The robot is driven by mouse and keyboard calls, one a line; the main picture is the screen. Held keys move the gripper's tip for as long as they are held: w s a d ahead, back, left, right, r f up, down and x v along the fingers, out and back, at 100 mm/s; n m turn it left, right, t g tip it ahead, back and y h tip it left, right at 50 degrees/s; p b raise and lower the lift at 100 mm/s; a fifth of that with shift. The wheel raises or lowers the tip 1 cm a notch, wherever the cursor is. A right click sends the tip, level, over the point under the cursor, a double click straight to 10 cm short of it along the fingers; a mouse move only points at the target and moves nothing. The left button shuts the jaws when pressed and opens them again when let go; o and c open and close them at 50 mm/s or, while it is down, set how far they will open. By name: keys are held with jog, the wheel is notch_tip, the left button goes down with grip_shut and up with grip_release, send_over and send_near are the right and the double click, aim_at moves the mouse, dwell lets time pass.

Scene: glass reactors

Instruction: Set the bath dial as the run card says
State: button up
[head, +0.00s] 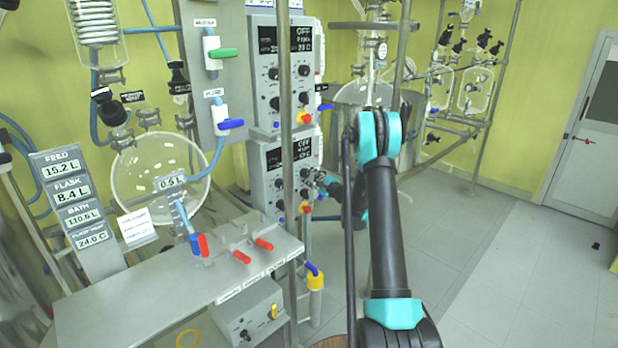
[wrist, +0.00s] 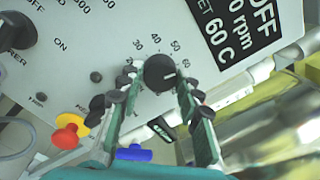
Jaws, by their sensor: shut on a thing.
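The bath dial (wrist: 158,72) is a small black round knob on a white control panel in the wrist view, with a printed scale of about 20 to 60 around it. Its white mark points right in the picture, near the 60 end. The panel display (wrist: 232,30) reads OFF, 0 rpm and SET 60 C. My gripper (wrist: 160,88) is shut on the dial, one finger on each side. In the head view my gripper (head: 322,182) reaches the lower control box (head: 270,185). A white card (head: 138,228) stands by the glass vessel; its writing is too small to read.
A yellow-and-red button (wrist: 66,132) and a larger black knob (wrist: 15,33) are on the same panel. A similar control box (head: 268,80) is above. A metal bench (head: 150,300) with red-handled valves is at the left. Open floor (head: 500,280) is at the right.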

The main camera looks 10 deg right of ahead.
jog(key=m, duration=0.4)
jog(key=shift+m, duration=0.3)
jog(key=shift+m+h, duration=0.3)
jog(key=shift+m, duration=1.7)
jog(key=o, duration=1.2)
jog(key=shift+c, duration=0.2)
jog(key=shift+s, duration=0.1)
jog(key=v, duration=1.2)
